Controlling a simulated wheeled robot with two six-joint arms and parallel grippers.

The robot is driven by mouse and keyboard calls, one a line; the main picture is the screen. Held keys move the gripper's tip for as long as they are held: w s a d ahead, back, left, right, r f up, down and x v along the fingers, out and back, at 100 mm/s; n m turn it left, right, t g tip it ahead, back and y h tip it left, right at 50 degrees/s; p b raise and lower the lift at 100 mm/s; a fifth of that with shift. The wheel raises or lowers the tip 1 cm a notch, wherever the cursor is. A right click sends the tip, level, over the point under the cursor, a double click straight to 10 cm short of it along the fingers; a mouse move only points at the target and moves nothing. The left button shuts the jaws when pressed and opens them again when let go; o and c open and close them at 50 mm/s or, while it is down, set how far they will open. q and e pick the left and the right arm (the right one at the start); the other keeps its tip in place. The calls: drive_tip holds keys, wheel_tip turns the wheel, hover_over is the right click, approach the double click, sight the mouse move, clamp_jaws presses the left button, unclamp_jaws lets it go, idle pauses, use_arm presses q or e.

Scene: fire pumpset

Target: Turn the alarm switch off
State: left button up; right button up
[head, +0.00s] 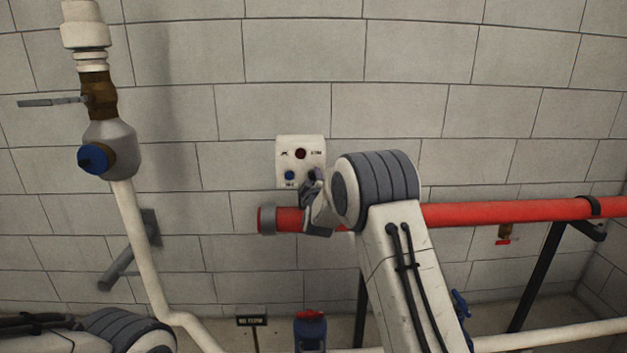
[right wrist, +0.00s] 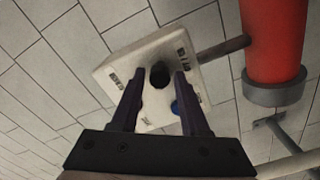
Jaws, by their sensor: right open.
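The white alarm switch box (head: 282,160) is on the block wall in the middle of the head view. In the right wrist view the box (right wrist: 118,66) lies tilted just beyond the open fingers. A black knob (right wrist: 160,78) shows between the fingertips, apparently untouched. The blue knob (right wrist: 175,107) is beside the right finger. My left gripper is out of view.
A red pipe (head: 480,213) runs along the wall below the box, close behind my right arm; its capped end shows in the right wrist view (right wrist: 273,45). A white pipe with a blue-handled valve (head: 93,159) stands at left. The wall above is clear.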

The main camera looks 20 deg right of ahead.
clamp_jaws()
drive_tip(key=shift+f+m+b, duration=0.15)
drive_tip(key=shift+m+b, duration=0.55)
drive_tip(key=shift+b, duration=0.1)
drive_tip(key=shift+m+b, duration=4.05)
drive_tip(key=shift+m, duration=1.25)
drive_tip(key=shift+r, duration=0.2)
